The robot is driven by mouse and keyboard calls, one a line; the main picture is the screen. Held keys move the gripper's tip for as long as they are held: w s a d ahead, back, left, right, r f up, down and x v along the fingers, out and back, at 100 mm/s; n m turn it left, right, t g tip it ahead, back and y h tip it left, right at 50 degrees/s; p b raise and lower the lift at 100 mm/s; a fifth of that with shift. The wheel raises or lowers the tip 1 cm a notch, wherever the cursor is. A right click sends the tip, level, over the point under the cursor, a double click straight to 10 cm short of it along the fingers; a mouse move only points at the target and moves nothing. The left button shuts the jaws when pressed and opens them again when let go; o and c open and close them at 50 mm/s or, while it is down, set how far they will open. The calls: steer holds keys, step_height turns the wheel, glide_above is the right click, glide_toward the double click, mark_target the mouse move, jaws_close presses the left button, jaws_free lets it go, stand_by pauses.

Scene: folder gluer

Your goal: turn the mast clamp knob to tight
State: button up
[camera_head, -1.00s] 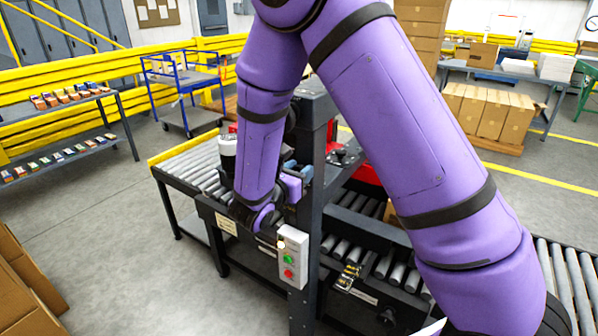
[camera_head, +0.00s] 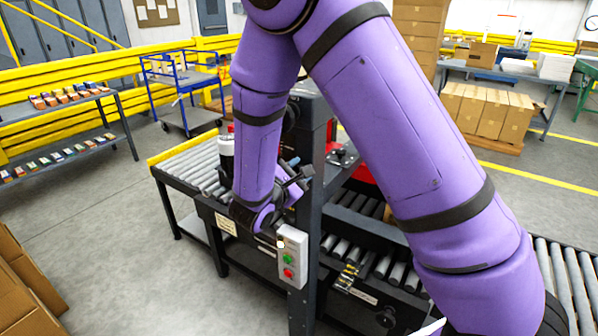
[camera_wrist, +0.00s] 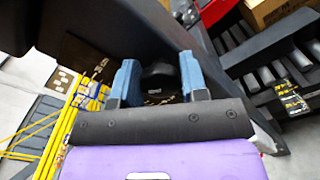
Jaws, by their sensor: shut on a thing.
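In the wrist view my gripper (camera_wrist: 158,84) has its two blue fingers on either side of the black mast clamp knob (camera_wrist: 158,72), shut on it. Small pale markings show at the knob's base, too small to read. In the head view my gripper (camera_head: 293,168) is partly hidden by my purple arm, beside the dark upright mast (camera_head: 312,190). The knob itself cannot be made out in the head view.
A grey control box (camera_head: 290,257) with green and red buttons is on the post just below my wrist. A roller conveyor (camera_head: 195,163) runs to the left, and a white bottle-like part (camera_head: 226,150) stands beside my forearm. Open floor lies at the left.

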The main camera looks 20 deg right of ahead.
steer(key=m, duration=0.5)
steer(key=shift+f+m, duration=0.1)
steer(key=shift+m, duration=0.2)
steer(key=m, duration=0.4)
steer(key=shift+f+m, duration=0.1)
steer(key=shift+m, duration=0.3)
steer(key=shift+s+m, duration=0.1)
steer(key=shift+m, duration=0.2)
steer(key=o, duration=0.9)
steer(key=v, duration=1)
steer(key=shift+s+a, duration=0.2)
steer(key=shift+a, duration=0.1)
